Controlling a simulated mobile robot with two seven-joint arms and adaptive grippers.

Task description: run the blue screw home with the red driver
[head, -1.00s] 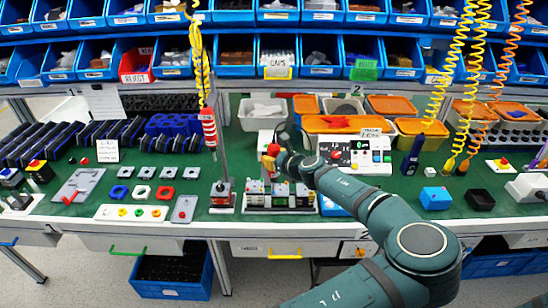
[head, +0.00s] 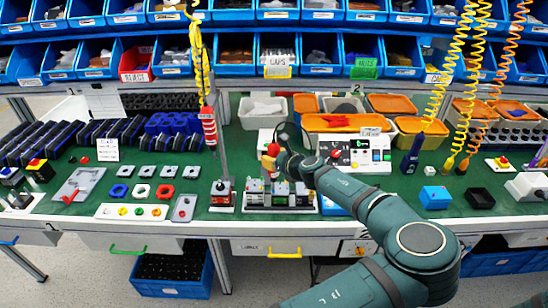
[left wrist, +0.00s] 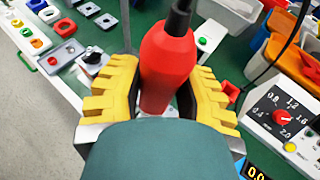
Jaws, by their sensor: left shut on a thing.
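My left gripper (head: 270,165) is shut on the red driver (head: 272,150), above a fixture (head: 280,200) at the bench's front edge. In the left wrist view, the driver's thick red body (left wrist: 168,65) stands between the two yellow-padded fingers of my left gripper (left wrist: 155,95). A dark cable leaves the driver's top. The driver's tip is hidden behind my gripper. I cannot make out the blue screw in either view. My right gripper is not in view.
A panel with a dial (left wrist: 285,120) stands right of the gripper. A red-and-white striped tool (head: 208,127) hangs on a yellow coil to the left. Small square parts (head: 143,191) lie further left. Green mat (head: 360,200) shows between items.

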